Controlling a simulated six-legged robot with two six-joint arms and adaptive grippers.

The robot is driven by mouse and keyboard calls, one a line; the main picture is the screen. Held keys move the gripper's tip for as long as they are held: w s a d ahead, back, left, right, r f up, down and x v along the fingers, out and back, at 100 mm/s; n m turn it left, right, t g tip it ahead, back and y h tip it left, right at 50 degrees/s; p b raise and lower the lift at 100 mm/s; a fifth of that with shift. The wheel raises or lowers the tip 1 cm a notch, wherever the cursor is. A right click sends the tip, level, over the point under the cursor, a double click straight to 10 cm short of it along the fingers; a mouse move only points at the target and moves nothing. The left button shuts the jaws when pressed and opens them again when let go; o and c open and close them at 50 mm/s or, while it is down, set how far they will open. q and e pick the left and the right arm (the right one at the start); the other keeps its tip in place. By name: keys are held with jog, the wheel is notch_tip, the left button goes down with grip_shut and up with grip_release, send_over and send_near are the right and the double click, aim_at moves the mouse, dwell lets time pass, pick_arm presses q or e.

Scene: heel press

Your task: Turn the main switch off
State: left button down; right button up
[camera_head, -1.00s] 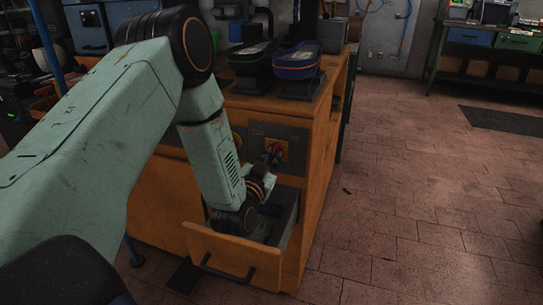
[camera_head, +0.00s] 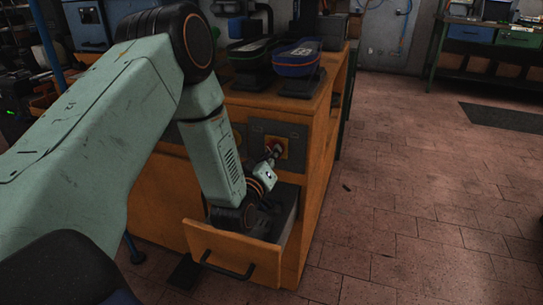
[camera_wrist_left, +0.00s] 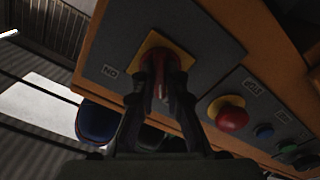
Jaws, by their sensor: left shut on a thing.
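The main switch is a red rotary handle (camera_wrist_left: 172,52) on a yellow square plate (camera_wrist_left: 200,38), set in a grey panel on the front of the orange cabinet. In the head view its yellow plate (camera_head: 283,144) shows just above the open drawer. My left gripper (camera_wrist_left: 160,88) is shut on the red handle, with one dark finger on each side of it. It also shows in the head view (camera_head: 274,152), small against the switch. An upside-down "ON" label (camera_wrist_left: 110,71) is beside the plate. The handle's exact angle is partly hidden by the fingers. My right gripper is not in view.
A red mushroom button (camera_wrist_left: 228,113) and small blue and green buttons sit on the panel near the switch. An open drawer (camera_head: 235,255) juts out below my left wrist.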

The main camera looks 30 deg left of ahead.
pick_arm(q)
jog(key=shift+n, duration=0.9)
jog(key=c, duration=1.4)
grip_release()
jog(key=v, duration=1.2)
jog(key=shift+s+f, duration=0.15)
